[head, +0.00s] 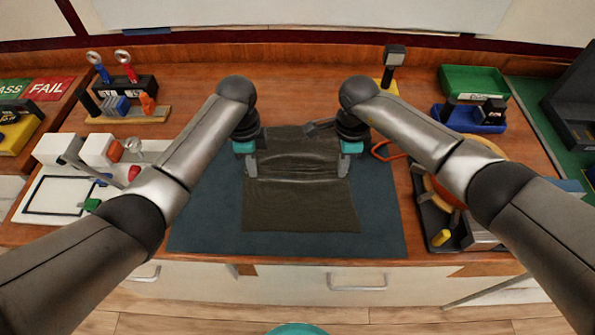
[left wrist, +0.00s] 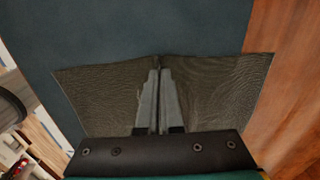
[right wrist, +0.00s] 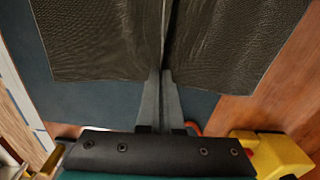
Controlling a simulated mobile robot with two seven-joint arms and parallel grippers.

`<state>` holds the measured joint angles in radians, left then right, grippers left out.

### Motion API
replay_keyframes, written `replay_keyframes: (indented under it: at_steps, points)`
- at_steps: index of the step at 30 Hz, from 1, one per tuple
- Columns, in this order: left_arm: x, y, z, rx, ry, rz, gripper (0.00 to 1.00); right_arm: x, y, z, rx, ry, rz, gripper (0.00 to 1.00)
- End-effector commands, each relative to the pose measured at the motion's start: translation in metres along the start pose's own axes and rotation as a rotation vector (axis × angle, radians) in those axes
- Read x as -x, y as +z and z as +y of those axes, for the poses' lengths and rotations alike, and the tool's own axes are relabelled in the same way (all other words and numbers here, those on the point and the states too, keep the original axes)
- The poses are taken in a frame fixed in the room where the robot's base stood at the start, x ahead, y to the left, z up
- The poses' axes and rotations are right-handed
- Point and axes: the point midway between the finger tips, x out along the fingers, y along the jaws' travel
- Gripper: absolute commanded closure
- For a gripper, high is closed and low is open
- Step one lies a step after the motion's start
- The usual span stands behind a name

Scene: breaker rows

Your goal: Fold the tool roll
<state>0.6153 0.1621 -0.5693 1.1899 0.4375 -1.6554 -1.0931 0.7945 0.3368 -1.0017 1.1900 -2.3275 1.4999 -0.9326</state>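The tool roll (head: 302,208) is a dark olive-brown cloth lying on a blue-grey mat (head: 205,218). A raised crease runs across it between my two grippers. My left gripper (head: 251,168) is at the cloth's left edge, its fingers close together on a pinch of cloth; the cloth (left wrist: 215,95) spreads to both sides of the fingers in the left wrist view. My right gripper (head: 344,166) is at the right edge, likewise shut on the crease; the cloth (right wrist: 100,40) shows on both sides in the right wrist view. My arms hide part of the mat.
A white fixture board (head: 60,195) stands left of the mat. A dark tray (head: 430,205) with a yellow-handled tool is on the right. A green bin (head: 473,80) and a blue bin (head: 470,120) are at the back right. The mat's front strip is clear.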

Motion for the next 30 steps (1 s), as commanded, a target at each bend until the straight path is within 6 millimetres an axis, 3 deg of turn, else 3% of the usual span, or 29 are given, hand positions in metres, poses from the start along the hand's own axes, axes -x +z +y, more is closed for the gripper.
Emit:
replay_keyframes:
  at_steps: [20,30]
  points:
    - [-0.001,0.001,0.001,0.001,0.005,-0.003,1.00,-0.002,-0.001,0.001,-0.001,0.003,0.003,1.00]
    - [0.014,0.001,0.001,0.001,0.003,-0.002,1.00,0.014,-0.001,0.001,-0.001,0.002,0.002,1.00]
